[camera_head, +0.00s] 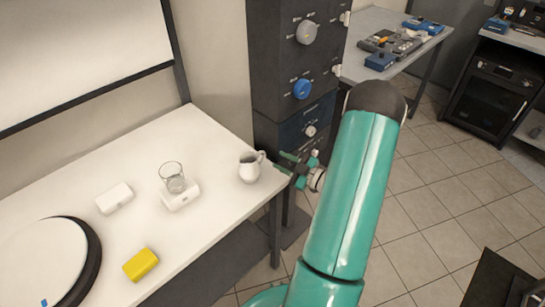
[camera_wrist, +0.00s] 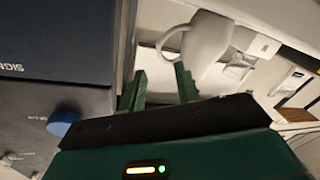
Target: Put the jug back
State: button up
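A white jug (camera_head: 249,169) stands upright near the right edge of the white table (camera_head: 215,215), its handle facing my gripper (camera_head: 285,164). My gripper is just right of the jug at the table edge, fingers pointing at the handle. In the wrist view the jug (camera_wrist: 207,43) appears ahead of the fingers and slightly right, with its looped handle in line with the gap. The gripper (camera_wrist: 161,78) is open there, with nothing between its fingers. I cannot tell whether the right finger touches the jug.
A clear glass (camera_head: 172,176) stands on a white block (camera_head: 181,197). Another white block (camera_head: 114,198), a yellow block (camera_head: 140,264) and a round turntable (camera_head: 93,262) are on the table. A dark cabinet with knobs (camera_head: 295,60) stands close behind my gripper.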

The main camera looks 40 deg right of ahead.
jog(key=v, duration=0.6)
jog(key=w+a+r+g+h, duration=0.1)
jog(key=w+r+g+h, duration=0.25)
jog(key=w+r, duration=0.55)
jog(key=w+a+r+m+g+h, duration=0.2)
jog(key=w+a+r+m+h, duration=0.25)
jog(key=a+r, duration=0.35)
jog(key=s+a+r+m+g, duration=0.25)
jog(key=s+a+r, duration=0.45)
jog(key=a, duration=0.4)
jog(key=s+a+r+m+g+y, duration=0.1)
jog(key=s+a+g+y, duration=0.3)
jog(key=s+a, duration=0.9)
jog(key=a, duration=0.3)
jog(key=shift+s, duration=0.3)
